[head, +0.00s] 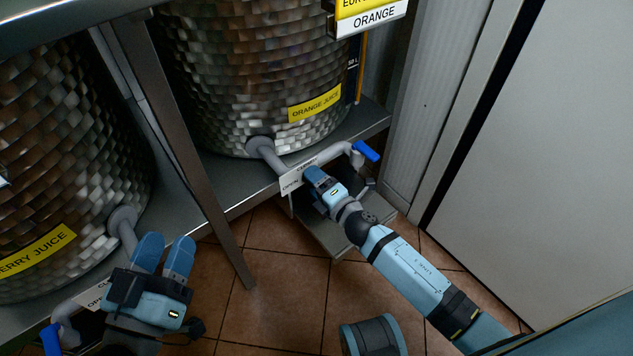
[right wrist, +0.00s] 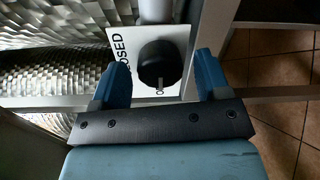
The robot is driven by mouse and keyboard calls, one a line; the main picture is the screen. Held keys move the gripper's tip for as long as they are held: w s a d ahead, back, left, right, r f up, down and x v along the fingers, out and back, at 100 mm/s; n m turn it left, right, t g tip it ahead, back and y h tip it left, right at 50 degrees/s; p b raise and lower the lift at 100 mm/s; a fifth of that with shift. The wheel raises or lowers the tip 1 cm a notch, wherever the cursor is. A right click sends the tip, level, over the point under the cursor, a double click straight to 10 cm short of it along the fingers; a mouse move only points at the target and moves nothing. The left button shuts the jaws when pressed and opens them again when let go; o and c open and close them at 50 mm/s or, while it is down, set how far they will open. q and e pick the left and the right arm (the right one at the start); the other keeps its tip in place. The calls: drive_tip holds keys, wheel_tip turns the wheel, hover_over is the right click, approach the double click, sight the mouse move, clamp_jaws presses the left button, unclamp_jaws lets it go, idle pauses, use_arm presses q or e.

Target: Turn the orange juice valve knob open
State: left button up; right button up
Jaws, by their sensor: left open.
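The orange juice tank (head: 240,80), with a yellow label (head: 315,103), stands on the shelf in the head view. A grey pipe (head: 268,158) runs from it to a white valve plate (head: 292,181). In the right wrist view the black round knob (right wrist: 160,64) sits on this plate (right wrist: 123,50), which reads "CLOSED" at its left. A small light mark shows on the knob's lower edge. My right gripper (head: 312,176) is at the valve, its fingers (right wrist: 163,80) apart on either side of the knob with visible gaps. My left gripper (head: 165,250) is open and empty near the other tank's valve.
A cherry juice tank (head: 60,150) stands at left. A blue-tipped spout (head: 366,151) is just right of the plate, above a grey metal tray (head: 335,235). A shelf post (head: 200,160) stands between the tanks. A pale wall panel (head: 550,130) is at right.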

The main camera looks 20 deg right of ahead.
use_arm(q)
wheel_tip(320, 180, up, 2)
drive_tip(key=shift+s+a+r+t+p, duration=0.1)
drive_tip(key=shift+t+p, duration=0.3)
drive_tip(key=shift+p, duration=0.35)
use_arm(e)
drive_tip(key=v, duration=1.4)
drive_tip(key=shift+w+r, duration=0.1)
